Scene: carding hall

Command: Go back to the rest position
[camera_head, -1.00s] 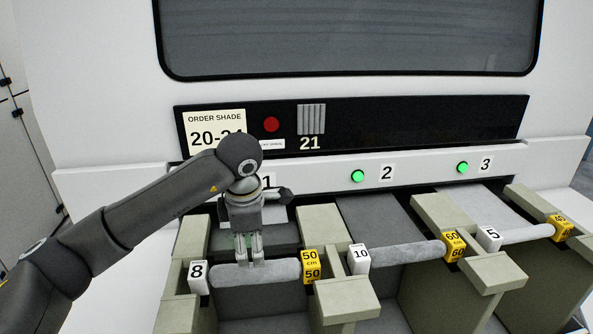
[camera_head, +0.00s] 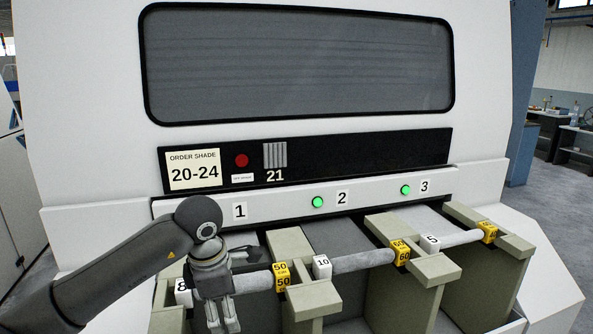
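My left gripper (camera_head: 222,318) hangs at the lower left, pointing down in front of the first lane. Its two fingers look parted, with nothing visible between them. The grey roll (camera_head: 250,281) of lane 1 shows just behind and to the right of the fingers, and its left part is hidden by my gripper. My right gripper is out of view.
The white machine (camera_head: 100,165) carries the order shade card "20-24" (camera_head: 193,169). Green lamps mark lanes 2 (camera_head: 318,202) and 3 (camera_head: 406,190). Beige dividers (camera_head: 405,262) separate the lanes. Open floor (camera_head: 555,215) lies at the right.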

